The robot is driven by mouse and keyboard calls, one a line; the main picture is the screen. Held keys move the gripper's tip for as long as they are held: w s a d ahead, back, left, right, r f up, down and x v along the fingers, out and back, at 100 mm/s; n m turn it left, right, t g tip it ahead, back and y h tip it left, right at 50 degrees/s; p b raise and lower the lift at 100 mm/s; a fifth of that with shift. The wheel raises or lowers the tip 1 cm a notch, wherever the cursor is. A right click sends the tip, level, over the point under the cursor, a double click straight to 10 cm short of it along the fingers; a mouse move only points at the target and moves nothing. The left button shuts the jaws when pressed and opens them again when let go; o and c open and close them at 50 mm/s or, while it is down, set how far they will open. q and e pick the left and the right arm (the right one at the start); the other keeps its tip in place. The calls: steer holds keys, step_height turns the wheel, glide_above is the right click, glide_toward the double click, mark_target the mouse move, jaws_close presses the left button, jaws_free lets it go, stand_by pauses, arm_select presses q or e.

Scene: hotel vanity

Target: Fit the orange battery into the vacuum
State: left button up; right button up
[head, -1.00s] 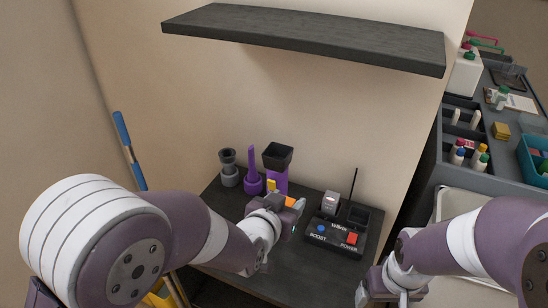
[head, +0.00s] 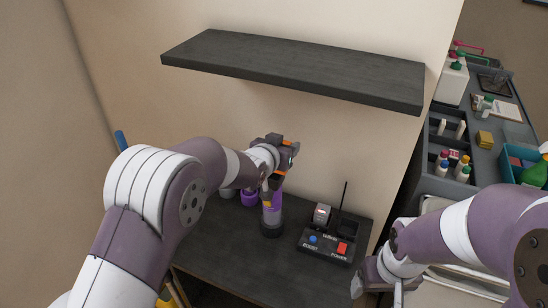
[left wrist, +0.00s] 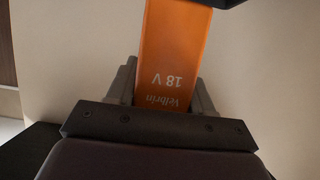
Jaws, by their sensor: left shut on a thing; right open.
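The orange battery (left wrist: 172,55), marked "Velbrin 18 V", is between the fingers of my left gripper in the left wrist view. A dark edge (left wrist: 215,3) crosses its far end; I cannot tell what it belongs to. In the head view my left gripper (head: 284,150) is shut on the battery (head: 291,146), above the purple vacuum (head: 271,206). The vacuum stands upright on the dark counter, its top hidden behind the gripper. I cannot tell whether battery and vacuum touch. My right gripper (head: 376,283) is open and empty at the lower right.
A dark shelf (head: 295,72) hangs above my left gripper. The front of the counter (head: 240,255) is clear.

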arm_select(q)
steer(key=f, duration=0.1)
steer(key=a+f+p, duration=0.1)
steer(key=f, duration=0.1)
steer(key=w+a+f+p, duration=0.1)
steer(key=f, duration=0.1)
steer(key=shift+a, duration=0.15)
steer(key=shift+w+f, duration=0.15)
steer(key=shift+f, duration=0.25)
steer(key=o, duration=1.3)
arm_select(e)
step_height(320, 180, up, 3)
steer(key=shift+f, duration=0.2)
